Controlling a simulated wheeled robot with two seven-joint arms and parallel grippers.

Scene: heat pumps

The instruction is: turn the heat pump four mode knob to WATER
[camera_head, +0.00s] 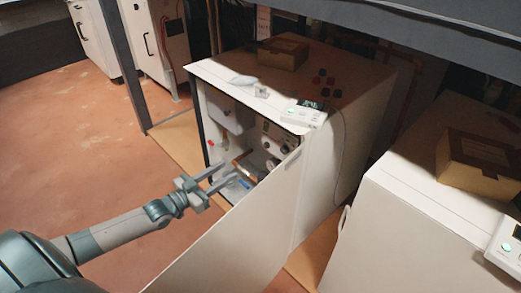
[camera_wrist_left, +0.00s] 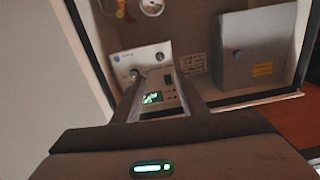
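The heat pump (camera_head: 325,150) is a white cabinet with its front door (camera_head: 255,225) swung open. In the left wrist view, a light control panel (camera_wrist_left: 150,58) inside carries a small knob (camera_wrist_left: 135,74), a round dial or knob (camera_wrist_left: 160,56) and a lit green display (camera_wrist_left: 152,98). Which of these is the mode knob, and its setting, cannot be read. My left gripper (camera_head: 230,172) is open and empty at the cabinet opening. In the left wrist view its fingers (camera_wrist_left: 158,72) point at the panel, with the small knob close to the left fingertip; contact is unclear. My right gripper is not in view.
The open door stands right of my left arm. A cardboard box (camera_head: 283,52) and a white controller (camera_head: 305,114) sit on the cabinet. Inside are a pressure gauge (camera_wrist_left: 151,6) and a grey box (camera_wrist_left: 250,52). Another white unit (camera_head: 420,235) stands at right. Floor at left is clear.

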